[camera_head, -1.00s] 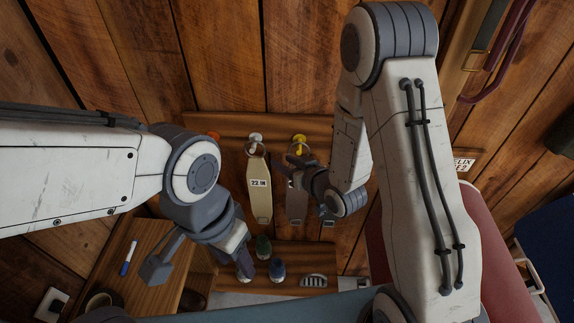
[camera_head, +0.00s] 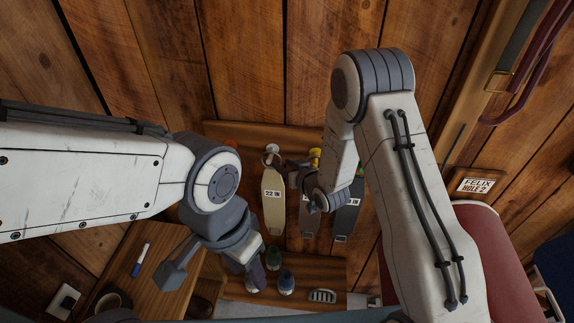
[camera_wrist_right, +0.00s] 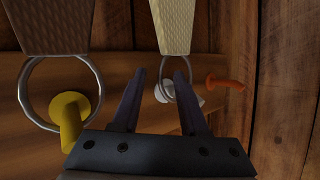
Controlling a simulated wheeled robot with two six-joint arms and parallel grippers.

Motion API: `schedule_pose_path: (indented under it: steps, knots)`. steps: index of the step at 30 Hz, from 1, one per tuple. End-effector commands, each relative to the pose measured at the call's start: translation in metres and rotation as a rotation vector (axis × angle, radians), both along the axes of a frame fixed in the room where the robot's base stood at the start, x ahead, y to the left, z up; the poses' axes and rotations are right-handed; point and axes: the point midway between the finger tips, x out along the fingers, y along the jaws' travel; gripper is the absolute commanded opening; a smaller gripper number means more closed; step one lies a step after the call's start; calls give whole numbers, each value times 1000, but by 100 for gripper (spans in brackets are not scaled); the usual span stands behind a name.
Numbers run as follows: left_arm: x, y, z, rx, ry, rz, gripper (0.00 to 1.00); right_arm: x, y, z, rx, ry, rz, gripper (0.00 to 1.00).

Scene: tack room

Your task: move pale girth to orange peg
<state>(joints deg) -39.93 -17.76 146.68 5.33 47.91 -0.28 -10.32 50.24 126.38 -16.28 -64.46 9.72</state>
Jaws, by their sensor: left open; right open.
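The pale girth (camera_head: 273,205), tagged "22 IN", hangs by its ring from the white peg (camera_head: 271,151). In the right wrist view the pale girth (camera_wrist_right: 172,28) hangs with its ring (camera_wrist_right: 181,75) around the white peg (camera_wrist_right: 164,92). The orange peg (camera_wrist_right: 225,83) is bare beside it; in the head view it shows small at the board's left (camera_head: 231,143). My right gripper (camera_head: 288,170) is open near the pale girth's top. In the wrist view its fingers (camera_wrist_right: 160,74) stand either side of the white peg; contact cannot be told. My left gripper (camera_head: 256,274) is open, low and empty.
A grey girth (camera_head: 309,218) hangs from the yellow peg (camera_head: 316,155), with a dark girth (camera_head: 346,218) to its right. Bottles (camera_head: 286,283) and a brush (camera_head: 322,296) stand on the shelf below. A marker (camera_head: 141,260) lies on the wooden surface at left.

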Motion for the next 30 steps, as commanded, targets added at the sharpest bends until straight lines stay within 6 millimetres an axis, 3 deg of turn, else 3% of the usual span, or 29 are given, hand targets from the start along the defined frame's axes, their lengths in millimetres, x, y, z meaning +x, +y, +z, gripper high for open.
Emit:
schedule_pose_path:
  steps: [4,7,8,30]
  knots:
    - [0,0,0,0,0,0,50,0,0,0,0,0,0,44]
    - [0,0,0,0,0,0,50,0,0,0,0,0,0,5]
    - [0,0,0,0,0,0,50,0,0,0,0,0,0,0]
    - [0,0,0,0,0,0,50,0,0,1,1,-2,0,0]
